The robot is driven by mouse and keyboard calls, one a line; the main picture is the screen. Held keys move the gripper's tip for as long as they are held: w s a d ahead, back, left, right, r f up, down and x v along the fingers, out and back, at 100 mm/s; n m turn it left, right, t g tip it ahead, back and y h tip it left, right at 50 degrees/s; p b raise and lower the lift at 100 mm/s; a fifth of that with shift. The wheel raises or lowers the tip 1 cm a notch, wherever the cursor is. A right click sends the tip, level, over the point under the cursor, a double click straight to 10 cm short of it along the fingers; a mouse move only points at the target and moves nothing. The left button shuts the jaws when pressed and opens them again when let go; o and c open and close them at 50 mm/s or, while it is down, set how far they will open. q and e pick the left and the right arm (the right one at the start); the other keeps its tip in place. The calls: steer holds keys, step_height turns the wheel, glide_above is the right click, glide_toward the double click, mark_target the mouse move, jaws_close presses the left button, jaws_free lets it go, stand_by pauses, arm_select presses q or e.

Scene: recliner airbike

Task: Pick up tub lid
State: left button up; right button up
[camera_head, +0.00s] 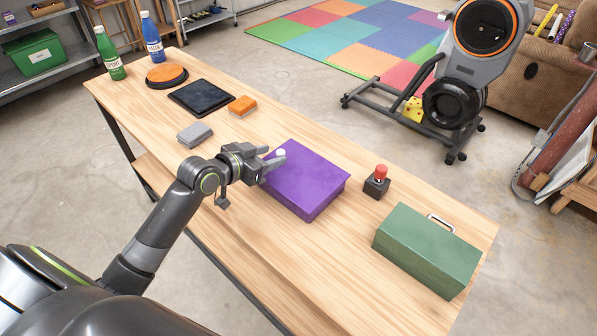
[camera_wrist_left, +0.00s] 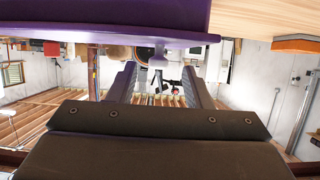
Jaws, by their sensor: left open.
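The purple tub (camera_head: 310,198) stands on the wooden table with its flat purple lid (camera_head: 305,172) on top. A small pale knob (camera_head: 281,153) shows at the lid's far left part. My left gripper (camera_head: 274,158) is over the lid's left edge, its fingers pointing at the knob. In the left wrist view the lid (camera_wrist_left: 90,38) fills the top of the picture, and the knob (camera_wrist_left: 158,60) shows between the two spread fingers (camera_wrist_left: 158,85). The fingers look apart from the knob; I cannot tell whether either one touches it. My right gripper is not in view.
On the table (camera_head: 200,72) are a grey block (camera_head: 194,134), an orange block (camera_head: 242,105), a black tablet (camera_head: 201,97), an orange disc (camera_head: 167,75), two bottles, a red-button box (camera_head: 377,182) and a green toolbox (camera_head: 427,250). The near table strip is clear.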

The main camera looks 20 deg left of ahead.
mark_target(278, 153)
arm_select(q)
steer(key=x, duration=0.4)
steer(key=shift+w+d, duration=0.15)
steer(key=shift+d, duration=0.05)
jaws_close()
